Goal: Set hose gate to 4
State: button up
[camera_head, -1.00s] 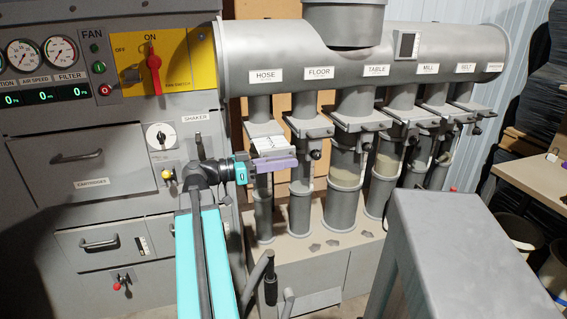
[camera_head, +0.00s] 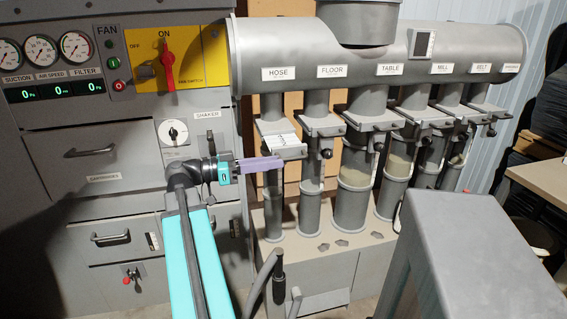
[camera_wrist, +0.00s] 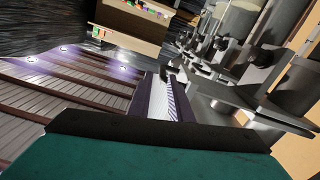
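The hose gate (camera_head: 282,143) is a grey slide with a white marked scale on the pipe below the HOSE label (camera_head: 278,73). Its scale figures are too small to read. My gripper (camera_head: 262,164) has purple fingers pointing right, with their tips just below and in front of the gate plate in the head view. In the wrist view, a striped strip (camera_wrist: 173,100) shows between the purple finger edges. I cannot tell whether the fingers touch the gate or how wide they are apart.
More gated pipes stand to the right, under the FLOOR (camera_head: 331,71) and TABLE (camera_head: 389,69) labels and beyond. The fan switch (camera_head: 167,64) is on a yellow panel at upper left. A grey cabinet with drawers (camera_head: 88,153) stands left of my arm.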

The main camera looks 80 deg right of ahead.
jog(key=v, duration=0.6)
jog(key=shift+w, duration=0.25)
jog(key=shift+a, duration=0.1)
dwell(0.3)
